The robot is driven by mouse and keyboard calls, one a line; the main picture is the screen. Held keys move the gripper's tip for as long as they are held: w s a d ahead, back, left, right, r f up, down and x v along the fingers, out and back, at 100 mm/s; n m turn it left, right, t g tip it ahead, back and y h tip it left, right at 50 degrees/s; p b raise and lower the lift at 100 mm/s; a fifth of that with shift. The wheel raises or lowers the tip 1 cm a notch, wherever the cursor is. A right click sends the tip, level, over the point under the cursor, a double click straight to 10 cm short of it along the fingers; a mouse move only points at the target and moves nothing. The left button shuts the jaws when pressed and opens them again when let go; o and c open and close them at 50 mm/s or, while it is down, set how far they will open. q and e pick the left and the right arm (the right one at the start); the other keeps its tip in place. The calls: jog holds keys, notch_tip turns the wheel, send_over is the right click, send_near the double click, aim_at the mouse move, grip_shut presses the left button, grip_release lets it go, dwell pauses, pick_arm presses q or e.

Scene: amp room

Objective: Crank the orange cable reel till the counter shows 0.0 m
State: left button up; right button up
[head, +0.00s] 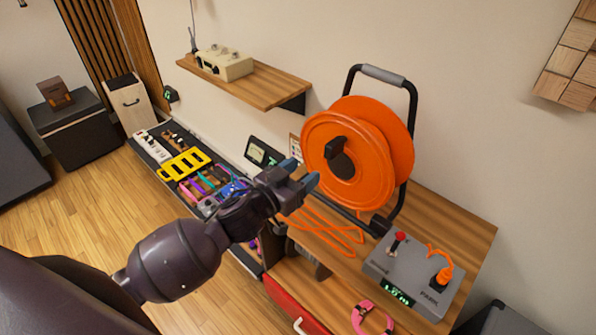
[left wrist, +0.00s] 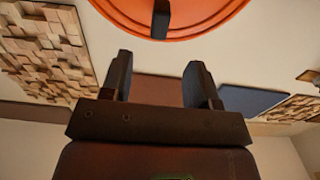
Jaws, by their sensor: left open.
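The orange cable reel (head: 391,129) stands upright in a black frame on the wooden bench. Its black crank handle (head: 336,147) sticks out from the front face, up and left of the hub. My left gripper (head: 304,172) is open and empty, below and left of the handle and apart from it. In the left wrist view, the reel rim (left wrist: 215,10) and the black handle (left wrist: 161,20) are at the top, beyond the open fingers (left wrist: 158,75). The counter (head: 397,294) on the grey box glows green and seems to read 1.0 m. My right gripper is not in view.
Loose orange cable (head: 340,233) lies on the bench (head: 455,217) below the reel. The grey box (head: 378,266) has a red-tipped lever (head: 398,238) and an orange plug (head: 443,274). A pedalboard (head: 187,163) lies left, and a wall shelf (head: 255,88) hangs above it.

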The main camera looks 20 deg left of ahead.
aim_at(327, 153)
pick_arm(q)
jog(key=shift+b+x, duration=1)
jog(key=shift+x, duration=4.75)
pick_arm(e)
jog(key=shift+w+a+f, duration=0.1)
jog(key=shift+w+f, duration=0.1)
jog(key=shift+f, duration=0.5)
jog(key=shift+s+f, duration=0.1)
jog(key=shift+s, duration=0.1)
